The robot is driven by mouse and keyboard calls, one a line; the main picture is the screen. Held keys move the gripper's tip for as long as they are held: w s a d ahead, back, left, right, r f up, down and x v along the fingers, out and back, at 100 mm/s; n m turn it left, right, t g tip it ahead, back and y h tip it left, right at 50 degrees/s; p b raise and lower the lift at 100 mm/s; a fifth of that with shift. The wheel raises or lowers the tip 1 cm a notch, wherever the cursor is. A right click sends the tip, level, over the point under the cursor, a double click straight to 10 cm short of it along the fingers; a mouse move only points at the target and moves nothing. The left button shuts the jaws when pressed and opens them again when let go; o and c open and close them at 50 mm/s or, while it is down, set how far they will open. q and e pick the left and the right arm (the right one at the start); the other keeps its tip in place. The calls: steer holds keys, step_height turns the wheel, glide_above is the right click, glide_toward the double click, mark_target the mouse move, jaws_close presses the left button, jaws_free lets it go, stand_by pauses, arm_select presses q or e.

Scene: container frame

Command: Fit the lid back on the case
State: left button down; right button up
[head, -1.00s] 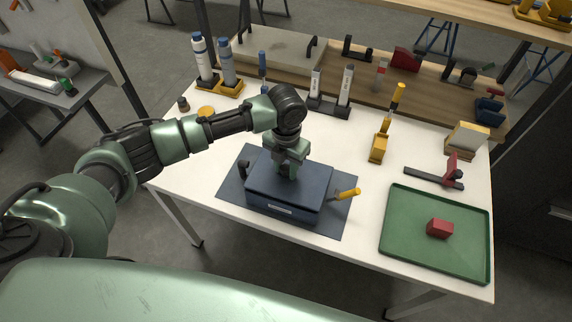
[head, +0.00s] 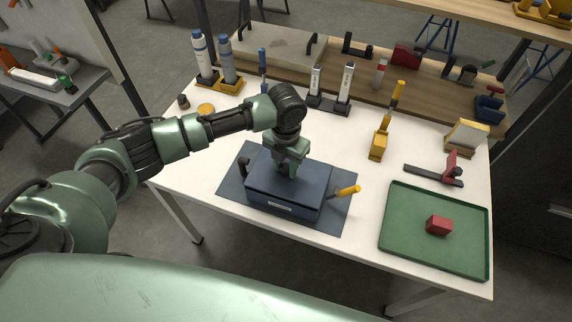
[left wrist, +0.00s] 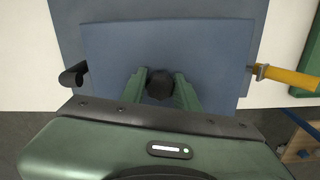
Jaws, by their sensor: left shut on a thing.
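The dark blue case (head: 281,209) stands on a grey-blue mat (head: 233,185) near the table's front edge, with a pale label on its front. The blue lid (head: 310,177) lies over the case top and looks about level; whether it is fully seated I cannot tell. My left gripper (head: 288,172) points down at the lid's middle, shut on its dark round knob (left wrist: 160,84), which shows between the green fingers in the left wrist view. A yellow handle (head: 347,191) sticks out at the case's right side, and a black curved part (head: 244,167) at its left. My right gripper is out of view.
A green tray (head: 400,245) with a red block (head: 439,225) lies to the right. A red-and-black clamp (head: 435,176), a yellow-handled tool in a stand (head: 378,147) and bottles (head: 227,62) stand behind.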

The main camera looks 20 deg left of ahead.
arm_select(q)
steer(key=shift+f+b, duration=0.4)
steer(key=shift+f, duration=0.3)
stand_by(0.4)
steer(key=c, duration=1)
jaws_free()
steer(key=shift+o, duration=0.2)
